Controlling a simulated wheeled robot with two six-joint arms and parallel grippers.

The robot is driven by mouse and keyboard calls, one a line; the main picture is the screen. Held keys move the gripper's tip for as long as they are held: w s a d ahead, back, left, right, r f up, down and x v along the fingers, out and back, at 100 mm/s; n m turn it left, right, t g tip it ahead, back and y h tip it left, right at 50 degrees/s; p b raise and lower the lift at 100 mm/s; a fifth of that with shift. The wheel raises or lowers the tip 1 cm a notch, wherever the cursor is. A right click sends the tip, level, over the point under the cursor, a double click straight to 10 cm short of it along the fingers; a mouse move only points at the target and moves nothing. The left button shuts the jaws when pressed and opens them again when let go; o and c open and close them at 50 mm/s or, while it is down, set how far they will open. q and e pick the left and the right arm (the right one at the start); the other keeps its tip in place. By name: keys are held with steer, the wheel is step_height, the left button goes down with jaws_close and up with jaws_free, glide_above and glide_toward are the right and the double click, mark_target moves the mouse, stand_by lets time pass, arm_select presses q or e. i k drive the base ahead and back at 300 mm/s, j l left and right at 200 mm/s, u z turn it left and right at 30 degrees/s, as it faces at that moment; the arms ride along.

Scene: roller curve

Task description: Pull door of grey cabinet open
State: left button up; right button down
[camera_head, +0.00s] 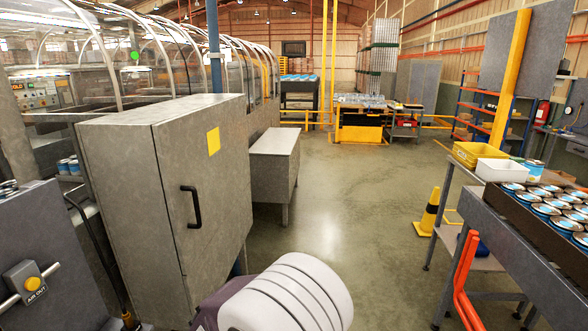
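The grey cabinet (130,190) stands left of centre, tall and boxy. Its door (205,180) faces right and looks shut, flush with the cabinet body. A black vertical bar handle (191,207) sits near the door's left edge. A yellow square label (213,141) is on the door's upper part. A white rounded part with dark seams fills the bottom centre, close to the camera; it looks like a part of my own body. I make out neither gripper in this view, and nothing visible touches the handle.
A lower grey box (274,165) stands just behind the cabinet. A grey panel with a yellow button (33,284) is at lower left. At right are a conveyor with cans (560,207), orange bars (463,278) and a yellow-black cone (430,212). The middle floor (350,200) is clear.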

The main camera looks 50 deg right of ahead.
mark_target(203, 153)
steer(key=z, duration=1.25)
